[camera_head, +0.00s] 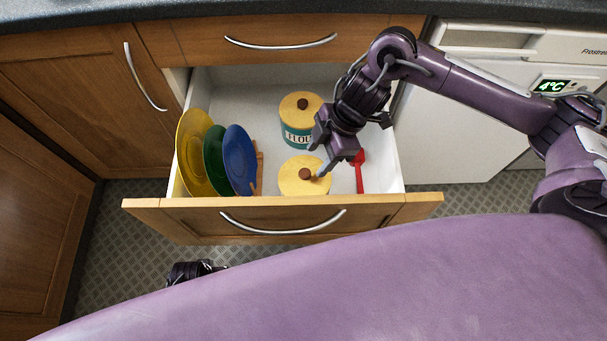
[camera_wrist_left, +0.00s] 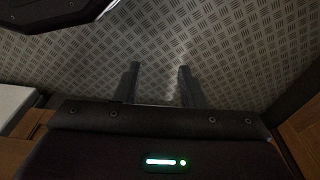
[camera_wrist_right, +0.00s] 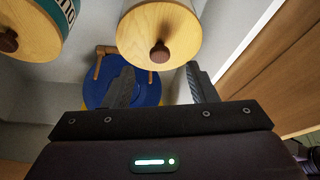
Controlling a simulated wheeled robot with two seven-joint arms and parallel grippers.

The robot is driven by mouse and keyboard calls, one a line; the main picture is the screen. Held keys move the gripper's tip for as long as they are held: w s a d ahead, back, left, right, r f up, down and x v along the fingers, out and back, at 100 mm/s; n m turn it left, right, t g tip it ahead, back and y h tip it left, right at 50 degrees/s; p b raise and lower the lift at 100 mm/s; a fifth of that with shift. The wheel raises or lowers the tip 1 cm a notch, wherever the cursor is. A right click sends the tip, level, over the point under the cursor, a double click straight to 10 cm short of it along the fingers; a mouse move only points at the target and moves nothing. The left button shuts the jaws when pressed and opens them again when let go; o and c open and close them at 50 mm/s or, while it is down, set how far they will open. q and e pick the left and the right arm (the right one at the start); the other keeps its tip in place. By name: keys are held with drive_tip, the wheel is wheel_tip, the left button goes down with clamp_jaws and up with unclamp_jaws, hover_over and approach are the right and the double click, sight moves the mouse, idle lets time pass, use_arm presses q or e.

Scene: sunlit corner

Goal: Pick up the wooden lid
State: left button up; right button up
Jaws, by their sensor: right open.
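Two round wooden lids with dark brown knobs are in the open drawer. The front lid (camera_head: 290,180) is near the drawer's front panel. The rear lid (camera_head: 290,103) sits on a teal and white canister (camera_head: 296,134) lettered "FLOU…". My right gripper (camera_head: 321,161) is open above the front lid, close to its knob. In the right wrist view the front lid (camera_wrist_right: 145,30) and its knob are just beyond the two spread fingers (camera_wrist_right: 160,75), with nothing between them. My left gripper (camera_wrist_left: 159,80) is open and empty over the floor, outside the drawer.
Yellow (camera_head: 190,150), green (camera_head: 213,160) and blue (camera_head: 238,160) plates stand in a wooden rack at the drawer's left. A red utensil (camera_head: 359,175) lies at the right. The drawer front (camera_head: 160,207) and side walls enclose everything. A white refrigerator (camera_head: 440,140) is at right.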

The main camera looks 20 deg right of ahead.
sight(305, 173)
drive_tip(key=b+x, duration=0.1)
drive_tip(key=x, duration=0.4)
drive_tip(key=shift+a, duration=0.2)
drive_tip(key=shift+a+f, duration=0.25)
drive_tip(key=shift+f, duration=0.2)
use_arm(q)
drive_tip(key=r, duration=0.3)
drive_tip(key=shift+w+d+r, duration=0.35)
drive_tip(key=shift+d+r, duration=0.05)
use_arm(e)
drive_tip(key=c, duration=1.1)
